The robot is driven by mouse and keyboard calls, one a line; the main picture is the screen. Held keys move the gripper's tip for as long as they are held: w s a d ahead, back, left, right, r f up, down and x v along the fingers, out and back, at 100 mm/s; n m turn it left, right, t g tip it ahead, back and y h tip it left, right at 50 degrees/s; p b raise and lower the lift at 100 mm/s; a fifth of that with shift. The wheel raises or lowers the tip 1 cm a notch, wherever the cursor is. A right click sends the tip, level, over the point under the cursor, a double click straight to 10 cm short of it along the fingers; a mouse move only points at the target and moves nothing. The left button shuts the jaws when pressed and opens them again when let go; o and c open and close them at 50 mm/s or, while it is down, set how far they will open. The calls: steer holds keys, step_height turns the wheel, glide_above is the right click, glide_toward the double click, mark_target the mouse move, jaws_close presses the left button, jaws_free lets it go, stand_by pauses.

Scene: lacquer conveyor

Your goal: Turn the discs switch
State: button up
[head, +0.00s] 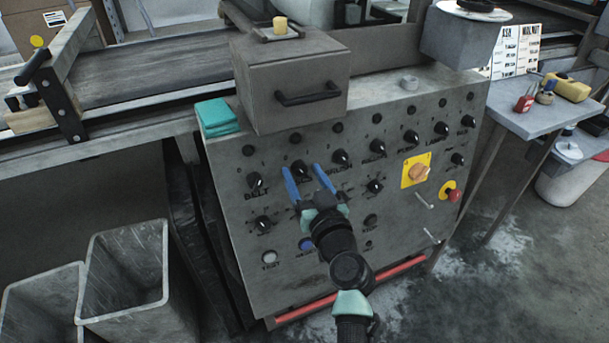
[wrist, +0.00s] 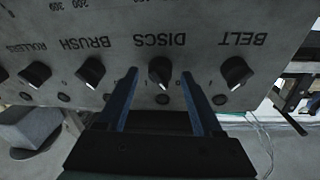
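The discs switch is a black knob (wrist: 160,71) on the grey panel, with the label DISCS beside it. The wrist view shows the panel upside down. In the head view the discs knob (head: 299,166) sits between the belt knob and the brush knob, its label partly hidden by my gripper. My gripper (head: 303,169) is open, its two blue fingers pointing at the panel. In the wrist view the fingertips (wrist: 159,73) lie one on each side of the discs knob, with a gap on both sides. I cannot tell how deep they reach.
The belt knob (wrist: 236,72) and brush knob (wrist: 91,71) flank the discs knob closely. The panel also has a yellow-backed switch (head: 417,171) and a red button (head: 453,195) at right. A grey box with a handle (head: 308,98) juts out above. Bins (head: 124,275) stand at left.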

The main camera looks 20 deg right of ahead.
jaws_close()
steer(key=shift+m+p, duration=0.3)
steer(key=shift+m, duration=0.1)
steer(key=m+p, duration=0.1)
steer(key=m, duration=0.1)
steer(key=m+h+p, duration=0.1)
steer(key=m+p, duration=0.1)
steer(key=m+g+p, duration=0.1)
steer(key=m, duration=0.1)
steer(key=shift+r, duration=0.25)
steer(key=m+p, duration=0.3)
steer(key=shift+m+g+h, duration=0.3)
steer(key=shift+m, duration=0.1)
steer(key=shift+f+m+p, duration=0.15)
steer(key=shift+m+p, duration=0.95)
steer(key=shift+p, duration=0.05)
steer(key=shift+g, duration=0.3)
steer(key=shift+o, duration=0.3)
jaws_free()
